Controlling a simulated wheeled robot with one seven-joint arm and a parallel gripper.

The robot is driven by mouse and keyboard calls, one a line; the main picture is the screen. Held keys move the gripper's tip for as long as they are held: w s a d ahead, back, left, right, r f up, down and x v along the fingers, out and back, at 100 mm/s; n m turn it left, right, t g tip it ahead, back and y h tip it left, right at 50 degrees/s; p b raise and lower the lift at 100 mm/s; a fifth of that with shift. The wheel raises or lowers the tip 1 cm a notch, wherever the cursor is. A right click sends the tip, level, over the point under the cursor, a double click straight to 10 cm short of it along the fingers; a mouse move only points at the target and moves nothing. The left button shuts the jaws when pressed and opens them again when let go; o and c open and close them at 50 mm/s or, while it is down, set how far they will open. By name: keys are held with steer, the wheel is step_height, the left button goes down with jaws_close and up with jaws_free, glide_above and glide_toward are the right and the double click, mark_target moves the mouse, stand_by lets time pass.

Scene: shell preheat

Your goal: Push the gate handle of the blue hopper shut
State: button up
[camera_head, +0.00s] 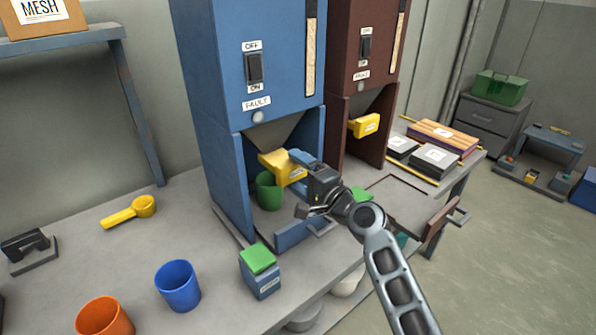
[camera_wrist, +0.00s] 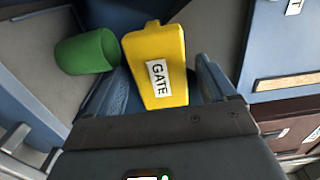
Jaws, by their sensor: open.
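The blue hopper (camera_head: 205,90) stands on the bench, with an OFF/ON switch and a FAULT label on its front. Its yellow gate handle (camera_head: 272,162) sticks out below the funnel. My gripper (camera_head: 296,171) is at the handle, reaching in from the right. In the wrist view the handle (camera_wrist: 168,45), labelled GATE, lies between my two open fingers (camera_wrist: 160,88). Whether either finger touches it I cannot tell. A green cup (camera_head: 266,194) stands under the gate inside the hopper's frame, partly hidden; it also shows in the wrist view (camera_wrist: 88,52).
A brown hopper (camera_head: 345,60) with its own yellow handle (camera_head: 364,125) stands close to the right. A green-lidded blue box (camera_head: 260,283), a blue cup (camera_head: 178,287), an orange cup (camera_head: 104,318) and a yellow scoop (camera_head: 130,212) are on the bench.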

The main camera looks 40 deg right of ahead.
steer(key=shift+w, duration=0.2)
steer(key=shift+c, duration=0.2)
steer(key=c, duration=1.4)
steer(key=w+b, duration=0.1)
steer(key=w, duration=0.3)
steer(key=shift+w, duration=0.35)
steer(key=o, duration=1.4)
steer(key=shift+w, duration=0.15)
steer(key=shift+o, duration=0.2)
steer(key=s+b, duration=0.1)
steer(key=s, duration=0.7)
